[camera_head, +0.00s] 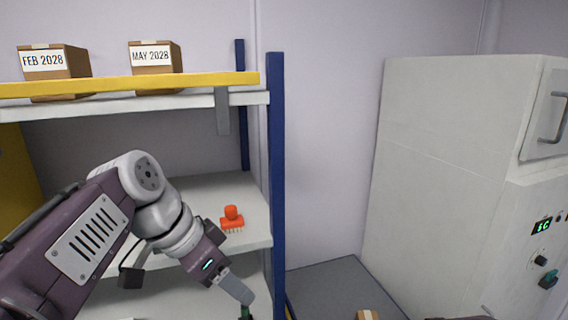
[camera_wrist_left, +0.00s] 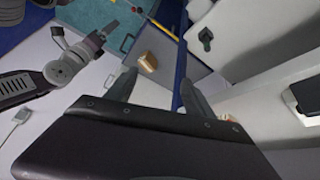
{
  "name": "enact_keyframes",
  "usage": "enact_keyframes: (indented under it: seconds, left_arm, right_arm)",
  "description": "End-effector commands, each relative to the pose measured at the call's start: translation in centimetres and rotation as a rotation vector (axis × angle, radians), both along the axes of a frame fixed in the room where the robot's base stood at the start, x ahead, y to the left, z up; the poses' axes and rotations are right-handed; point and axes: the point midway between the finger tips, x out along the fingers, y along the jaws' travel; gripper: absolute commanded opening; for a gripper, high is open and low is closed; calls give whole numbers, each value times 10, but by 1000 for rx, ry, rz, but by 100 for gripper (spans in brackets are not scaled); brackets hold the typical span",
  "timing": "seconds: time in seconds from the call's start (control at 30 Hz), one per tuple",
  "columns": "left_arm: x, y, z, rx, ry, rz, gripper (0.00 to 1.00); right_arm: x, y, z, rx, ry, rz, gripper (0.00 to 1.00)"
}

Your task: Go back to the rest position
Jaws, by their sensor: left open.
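My left arm comes in from the left in the head view, in front of the shelf rack. Its gripper (camera_head: 241,293) points down and right, near the foot of the blue rack post. In the left wrist view the two fingers of this gripper (camera_wrist_left: 158,80) stand apart with nothing held between them. Another arm of mine, the right one, shows at the left of that view. Its gripper (camera_wrist_left: 104,34) is too small to tell open from shut.
The rack's blue post (camera_head: 277,180) stands close to my left gripper. An orange brush-like object (camera_head: 232,218) lies on the middle shelf. Boxes marked FEB 2028 (camera_head: 55,62) and MAY 2028 (camera_head: 155,58) stand on top. A large grey cabinet (camera_head: 450,150) is at right. A small brown box (camera_head: 367,315) sits low.

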Motion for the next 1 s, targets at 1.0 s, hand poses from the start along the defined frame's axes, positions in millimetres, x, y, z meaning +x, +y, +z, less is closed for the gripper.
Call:
enact_keyframes:
  seconds: [1.0]
  left_arm:
    - [-71, 86, -307, 195, 338, 856, 62]
  right_arm:
    - [0, 0, -9, 0, 0, 0, 85]
